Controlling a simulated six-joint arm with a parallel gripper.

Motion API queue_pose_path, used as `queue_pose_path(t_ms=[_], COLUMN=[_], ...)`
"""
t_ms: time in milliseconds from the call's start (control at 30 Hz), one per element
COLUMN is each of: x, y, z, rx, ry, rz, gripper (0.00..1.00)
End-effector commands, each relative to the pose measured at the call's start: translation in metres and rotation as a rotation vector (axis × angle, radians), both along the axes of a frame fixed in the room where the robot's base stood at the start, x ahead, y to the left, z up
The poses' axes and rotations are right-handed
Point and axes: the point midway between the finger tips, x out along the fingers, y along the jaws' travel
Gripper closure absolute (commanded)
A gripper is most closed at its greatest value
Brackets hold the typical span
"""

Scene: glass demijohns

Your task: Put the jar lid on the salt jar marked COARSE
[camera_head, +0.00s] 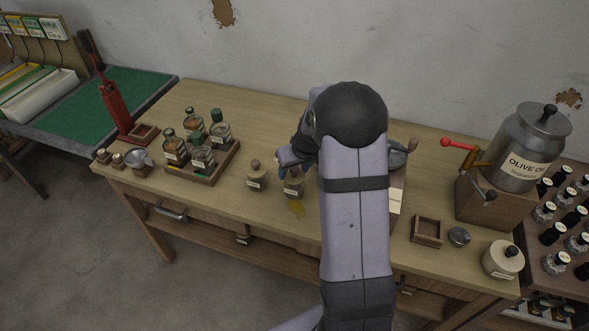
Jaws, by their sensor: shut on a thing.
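My gripper (287,162) is over the middle of the table, just above a small labelled jar (293,189). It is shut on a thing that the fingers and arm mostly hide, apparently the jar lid. I cannot tell whether that thing touches the jar below. The labels are too small to read, so I cannot tell which jar says COARSE.
A wooden tray (206,179) of glass jars stands to the left. A small wooden box (427,231) and a grey round thing (459,236) lie right of my arm. A yellow patch (296,209) marks the table.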

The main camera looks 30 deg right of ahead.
Motion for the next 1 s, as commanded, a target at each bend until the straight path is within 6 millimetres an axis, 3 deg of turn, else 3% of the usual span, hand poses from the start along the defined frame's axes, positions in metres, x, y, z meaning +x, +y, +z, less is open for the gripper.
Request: queue_pose_path(t_ms=[900,933,1000], x=[-0.0037,-0.0039,-0.0042], y=[0.0017,0.0018,0.0018], z=[-0.0094,-0.0095,-0.0100], rx=[0.010,0.010,0.011], ry=[0.016,0.016,0.017], rz=[-0.003,-0.003,-0.003], gripper=[0.94,0.45,0.28])
